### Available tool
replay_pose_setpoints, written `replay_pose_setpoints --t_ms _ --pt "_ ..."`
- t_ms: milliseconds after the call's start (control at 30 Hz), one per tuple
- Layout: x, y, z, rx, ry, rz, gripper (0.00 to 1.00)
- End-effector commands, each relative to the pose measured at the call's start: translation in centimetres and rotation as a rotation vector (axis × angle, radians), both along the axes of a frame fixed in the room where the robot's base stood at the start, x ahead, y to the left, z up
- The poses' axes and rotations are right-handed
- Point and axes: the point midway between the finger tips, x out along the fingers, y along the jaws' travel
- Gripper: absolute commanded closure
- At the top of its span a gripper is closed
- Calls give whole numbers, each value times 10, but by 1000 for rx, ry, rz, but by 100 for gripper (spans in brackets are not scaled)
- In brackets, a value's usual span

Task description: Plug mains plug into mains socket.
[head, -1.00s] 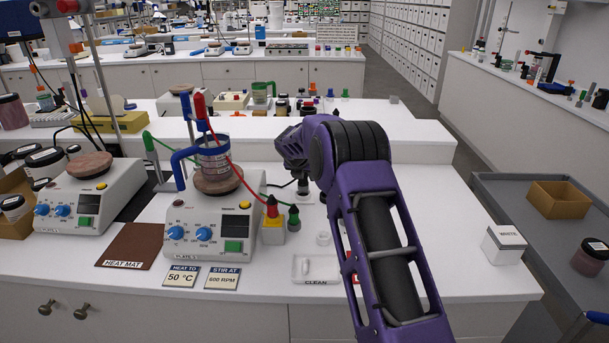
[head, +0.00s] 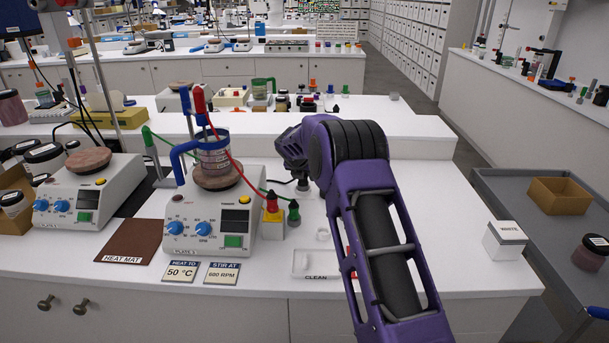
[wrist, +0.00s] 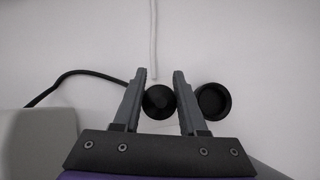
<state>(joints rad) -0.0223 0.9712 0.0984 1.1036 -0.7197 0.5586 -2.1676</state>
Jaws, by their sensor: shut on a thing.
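My gripper (wrist: 160,103) is shut on a black, round, cone-topped piece (wrist: 158,101), which I take to be the mains plug. A black cable (wrist: 85,73) runs from the left and passes behind the left finger. Just right of the right finger is a black round piece with a hollow centre (wrist: 212,102), possibly the mains socket; the two are apart. In the head view my gripper (head: 303,186) points down at the bench, right of the hotplate (head: 212,225). The held piece is too small there to make out, and my arm hides part of the bench.
A clear tray marked CLEAN (head: 315,263) lies nearer the front edge. A white box (head: 505,241) stands at the right. The bench between my arm and this box is clear.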

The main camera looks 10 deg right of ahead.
Motion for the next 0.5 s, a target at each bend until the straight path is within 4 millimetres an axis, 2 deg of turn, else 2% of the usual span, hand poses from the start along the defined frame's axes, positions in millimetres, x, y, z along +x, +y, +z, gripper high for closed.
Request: replay_pose_setpoints --t_ms 433,467,500 --pt "0 0 -12 0 1 0 100" --pt "0 0 -11 0 1 0 57" --pt "0 0 -11 0 1 0 50"
